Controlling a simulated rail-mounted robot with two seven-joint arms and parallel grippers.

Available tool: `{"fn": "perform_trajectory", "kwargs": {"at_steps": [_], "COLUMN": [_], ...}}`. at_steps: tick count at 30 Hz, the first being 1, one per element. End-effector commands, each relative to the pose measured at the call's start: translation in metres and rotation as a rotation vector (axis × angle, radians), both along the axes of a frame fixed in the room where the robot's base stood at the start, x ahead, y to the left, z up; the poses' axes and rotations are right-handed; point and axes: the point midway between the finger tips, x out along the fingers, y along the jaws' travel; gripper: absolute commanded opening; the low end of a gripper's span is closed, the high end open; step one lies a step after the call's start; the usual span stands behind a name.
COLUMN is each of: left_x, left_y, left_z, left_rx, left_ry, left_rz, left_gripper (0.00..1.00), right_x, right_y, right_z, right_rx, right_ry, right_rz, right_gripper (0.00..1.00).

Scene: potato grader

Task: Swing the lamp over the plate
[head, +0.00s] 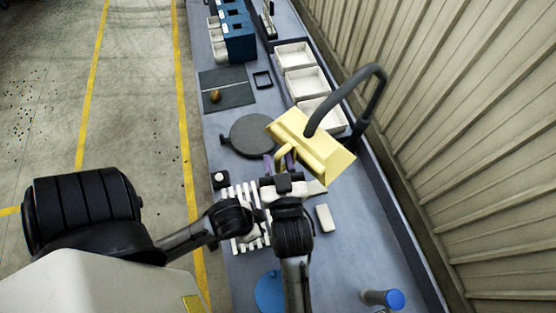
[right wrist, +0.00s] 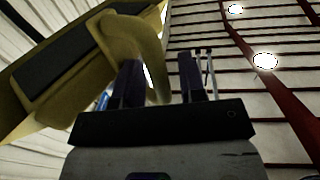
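The yellow lamp (head: 322,152) hangs from a dark curved gooseneck (head: 372,80) and covers a little of the plate's right edge in the head view. The plate (head: 250,137) is a round dark grey disc on the bench, left of the lamp. My right gripper (head: 281,160) is at the yellow handle on the lamp's near side. In the right wrist view its fingers (right wrist: 160,82) are apart, with the lamp's handle (right wrist: 150,45) between or just beyond them. A gap shows beside the right finger.
White trays (head: 306,83) stand along the back of the bench, near the gooseneck. A dark mat (head: 228,92) holds a brown potato (head: 215,96). A white slatted rack (head: 246,205) lies under my arm. A blue-topped cylinder (head: 394,299) stands at the near right.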

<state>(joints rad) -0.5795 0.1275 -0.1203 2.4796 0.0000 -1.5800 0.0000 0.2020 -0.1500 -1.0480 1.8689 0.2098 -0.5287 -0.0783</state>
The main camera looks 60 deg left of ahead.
Motion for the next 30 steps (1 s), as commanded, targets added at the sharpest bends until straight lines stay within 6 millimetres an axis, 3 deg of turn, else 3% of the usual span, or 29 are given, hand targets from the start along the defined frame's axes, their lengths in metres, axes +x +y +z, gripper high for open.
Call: {"fn": "perform_trajectory", "kwargs": {"at_steps": [8,21,30], "left_x": [0.0,0.0,0.0], "left_y": [0.0,-0.004,-0.003], "left_z": [-0.003,-0.024,-0.031], "left_rx": [-0.001,-0.012,-0.012], "left_ry": [0.0,0.0,0.0], "left_rz": [0.001,0.009,0.008], "left_gripper": [0.43,0.43,0.43], "right_x": [-0.002,-0.037,-0.053], "right_y": [-0.009,-0.084,-0.118], "right_z": [0.0,-0.003,-0.001], "right_rx": [0.001,0.0,-0.001], "right_ry": [-0.002,0.0,0.001], "right_rz": [-0.004,-0.001,0.0], "right_gripper": [0.42,0.42,0.42]}}
